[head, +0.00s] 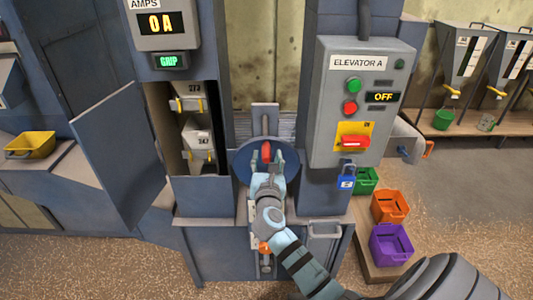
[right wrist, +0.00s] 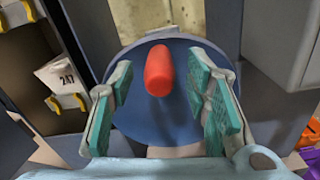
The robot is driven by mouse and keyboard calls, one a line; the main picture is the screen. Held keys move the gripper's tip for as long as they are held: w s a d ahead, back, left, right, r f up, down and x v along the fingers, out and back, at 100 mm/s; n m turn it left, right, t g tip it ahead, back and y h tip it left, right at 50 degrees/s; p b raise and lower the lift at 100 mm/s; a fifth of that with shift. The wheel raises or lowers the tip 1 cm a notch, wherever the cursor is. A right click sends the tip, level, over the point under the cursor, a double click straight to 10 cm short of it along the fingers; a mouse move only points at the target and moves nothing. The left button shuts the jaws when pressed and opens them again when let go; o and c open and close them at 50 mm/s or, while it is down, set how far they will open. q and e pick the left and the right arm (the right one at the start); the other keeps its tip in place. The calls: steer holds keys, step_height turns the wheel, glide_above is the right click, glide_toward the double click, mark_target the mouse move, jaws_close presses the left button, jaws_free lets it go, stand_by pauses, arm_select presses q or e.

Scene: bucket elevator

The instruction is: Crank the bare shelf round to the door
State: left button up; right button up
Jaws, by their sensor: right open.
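The blue crank disc (head: 241,163) with its upright red handle (head: 265,151) sits in the middle of the elevator. My right gripper (head: 266,162) is open, its fingers on either side of the handle. In the right wrist view the red handle (right wrist: 158,72) stands between the teal pads, with visible gaps on both sides. The door (head: 116,145) stands open to the left. I cannot make out a bare shelf. My left gripper is not in view.
A grey control box (head: 372,100) marked ELEVATOR A reads OFF, with a red switch (head: 355,142) and a blue padlock (head: 347,182). The amps display (head: 161,23) reads 0 A. Orange (head: 389,207) and purple (head: 391,245) crates stand at the right.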

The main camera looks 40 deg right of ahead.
mark_target(267, 152)
steer(key=x, duration=0.3)
steer(key=shift+w+d, duration=0.2)
steer(key=shift+w, duration=0.1)
jaws_close()
